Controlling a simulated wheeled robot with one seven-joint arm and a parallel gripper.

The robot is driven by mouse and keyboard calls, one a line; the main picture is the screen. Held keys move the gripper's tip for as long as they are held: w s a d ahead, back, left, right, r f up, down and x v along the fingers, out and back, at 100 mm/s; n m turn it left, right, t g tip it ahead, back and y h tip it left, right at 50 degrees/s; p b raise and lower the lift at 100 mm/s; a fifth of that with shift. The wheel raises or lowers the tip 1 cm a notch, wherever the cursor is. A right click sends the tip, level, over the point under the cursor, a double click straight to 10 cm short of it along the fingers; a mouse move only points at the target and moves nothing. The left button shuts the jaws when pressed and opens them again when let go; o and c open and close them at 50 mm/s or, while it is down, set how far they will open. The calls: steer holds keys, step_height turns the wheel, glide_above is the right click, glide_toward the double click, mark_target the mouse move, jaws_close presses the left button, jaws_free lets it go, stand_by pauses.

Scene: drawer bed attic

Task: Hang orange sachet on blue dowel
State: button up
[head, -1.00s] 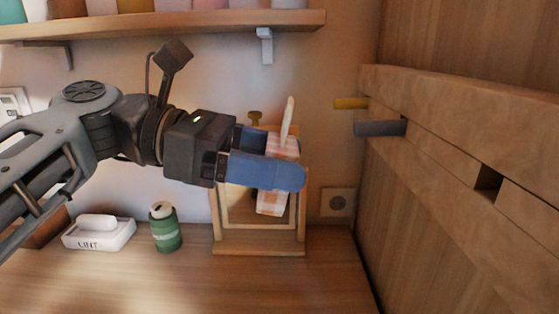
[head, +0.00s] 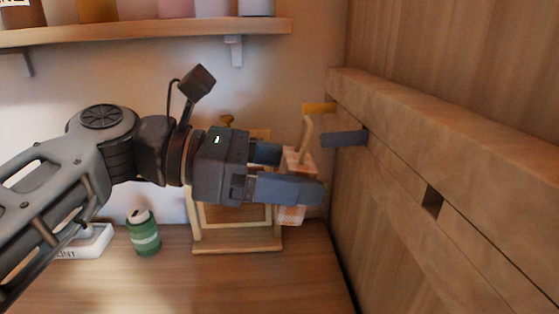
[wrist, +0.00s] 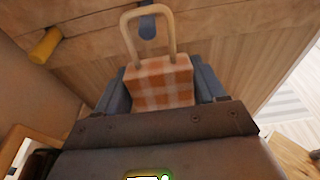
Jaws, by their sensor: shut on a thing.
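The orange checked sachet (wrist: 162,84) is clamped between the two fingers of my gripper (head: 292,172). In the head view the sachet (head: 291,214) shows partly behind the near finger. Its pale loop (wrist: 124,30) stands up above it. The blue dowel (head: 344,138) sticks out to the left from the wooden rail. In the head view the loop is just left of the dowel's free end. In the wrist view the dowel's end (wrist: 147,27) shows inside the loop's outline; I cannot tell whether it has passed through.
A yellow dowel (head: 319,108) sticks out beyond the blue one, and the rail (head: 460,150) has a square hole (head: 433,202). A wooden frame (head: 236,247), a green can (head: 143,236) and a white lint box (head: 88,243) stand on the worktop. A shelf (head: 150,32) runs above.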

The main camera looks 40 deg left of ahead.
steer(key=shift+b+x, duration=0.3)
steer(key=shift+x, duration=1.9)
steer(key=shift+f, duration=0.15)
steer(key=o, duration=1.2)
steer(key=shift+b+v, duration=1.1)
steer(key=shift+v, duration=2.8)
steer(key=shift+a, duration=0.1)
